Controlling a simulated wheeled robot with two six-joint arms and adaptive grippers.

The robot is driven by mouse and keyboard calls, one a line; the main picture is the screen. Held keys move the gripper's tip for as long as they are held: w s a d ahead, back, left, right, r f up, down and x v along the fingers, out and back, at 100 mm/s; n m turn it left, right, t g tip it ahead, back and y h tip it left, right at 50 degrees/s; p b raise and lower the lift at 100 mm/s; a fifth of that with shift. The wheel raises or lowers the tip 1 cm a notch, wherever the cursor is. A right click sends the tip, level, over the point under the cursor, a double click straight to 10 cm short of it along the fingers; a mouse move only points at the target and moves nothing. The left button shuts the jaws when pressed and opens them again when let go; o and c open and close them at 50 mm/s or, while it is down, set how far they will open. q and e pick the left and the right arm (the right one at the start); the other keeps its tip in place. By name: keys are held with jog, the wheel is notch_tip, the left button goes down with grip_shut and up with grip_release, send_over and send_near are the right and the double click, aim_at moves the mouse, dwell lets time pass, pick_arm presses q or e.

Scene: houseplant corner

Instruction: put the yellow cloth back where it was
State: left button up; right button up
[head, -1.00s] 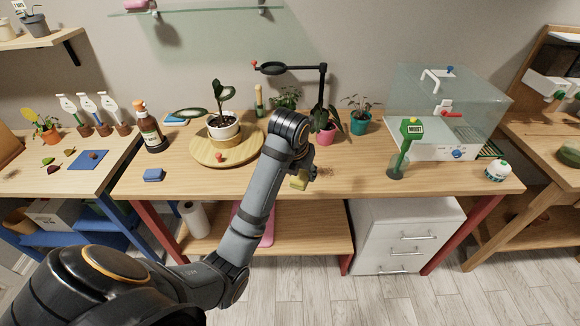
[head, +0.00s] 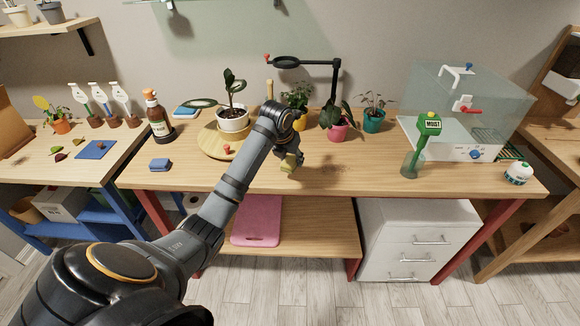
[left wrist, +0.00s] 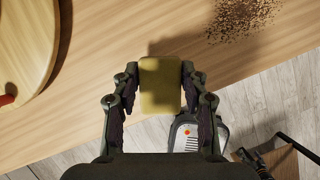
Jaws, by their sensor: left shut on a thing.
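My left gripper (head: 291,165) is shut on the yellow cloth (head: 288,163), above the front middle of the wooden table. In the left wrist view the cloth (left wrist: 160,85) shows as a flat yellow block between the two fingers of the left gripper (left wrist: 160,88). Its shadow falls on the table beside it, so it looks lifted clear of the top. In the head view the arm hides part of the table around it. My right gripper is in neither view.
Dark soil (head: 332,169) lies spilled on the table right of the cloth. A round wooden board (head: 212,145) bears a white pot (head: 233,120).

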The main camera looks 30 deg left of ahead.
aim_at(290, 165)
pick_arm(q)
jog(key=shift+w+a+f, duration=0.25)
jog(key=shift+a+f, duration=0.15)
jog(key=shift+f, duration=0.3)
notch_tip(290, 165, down, 2)
jog(key=shift+s+f+p, duration=0.1)
jog(key=shift+f+p, duration=0.05)
jog(key=shift+p, duration=0.2)
jog(key=shift+f, duration=0.15)
jog(key=shift+d, duration=0.1)
jog(key=o, duration=1.4)
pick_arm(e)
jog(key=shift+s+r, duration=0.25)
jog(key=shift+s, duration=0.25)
pick_arm(q)
jog(key=v, duration=1.2)
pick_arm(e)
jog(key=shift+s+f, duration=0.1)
